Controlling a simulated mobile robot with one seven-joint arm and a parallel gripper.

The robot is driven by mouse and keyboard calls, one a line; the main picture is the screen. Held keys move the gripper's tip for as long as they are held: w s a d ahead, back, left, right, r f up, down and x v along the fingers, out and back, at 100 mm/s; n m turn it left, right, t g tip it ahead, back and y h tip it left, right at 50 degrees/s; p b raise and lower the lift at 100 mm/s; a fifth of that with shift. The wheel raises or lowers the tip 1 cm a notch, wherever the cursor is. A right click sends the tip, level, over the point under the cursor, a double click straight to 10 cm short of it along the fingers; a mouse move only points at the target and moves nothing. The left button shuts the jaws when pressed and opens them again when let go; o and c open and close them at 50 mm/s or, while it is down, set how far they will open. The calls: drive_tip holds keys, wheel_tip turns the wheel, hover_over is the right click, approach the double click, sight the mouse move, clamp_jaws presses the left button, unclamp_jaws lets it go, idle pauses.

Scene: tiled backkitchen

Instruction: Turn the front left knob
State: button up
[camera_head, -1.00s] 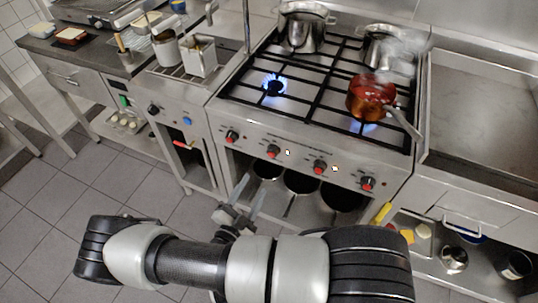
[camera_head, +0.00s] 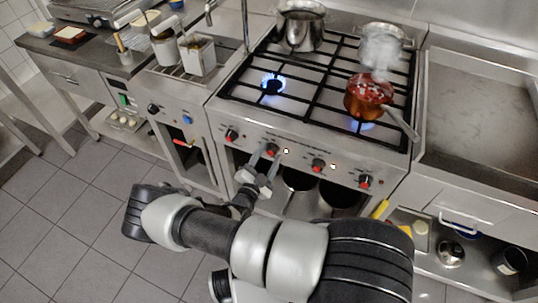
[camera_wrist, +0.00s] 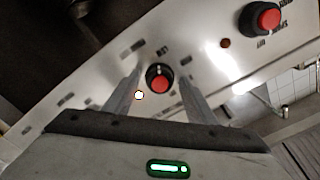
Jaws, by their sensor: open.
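The stove front carries a row of several black knobs with red faces. The second knob from the left (camera_head: 272,149) has a lit indicator light (camera_head: 286,151) on its right. In the wrist view this knob (camera_wrist: 160,79) sits between the two fingers of my gripper (camera_wrist: 160,78), with the lit indicator beside it. My gripper (camera_head: 263,160) is open in front of the panel, its fingertips around or just short of the knob; contact cannot be told. The leftmost knob (camera_head: 232,135) is clear of my gripper; it appears at upper right in the wrist view (camera_wrist: 262,18).
The front left burner (camera_head: 273,84) burns with a blue flame. A copper saucepan (camera_head: 368,103) steams on the lit front right burner, its handle over the front edge. Steel pots (camera_head: 301,31) stand at the back. Pans lie on the shelf below the knobs.

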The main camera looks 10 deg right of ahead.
drive_tip(key=c, duration=1)
drive_tip(key=shift+c, duration=0.2)
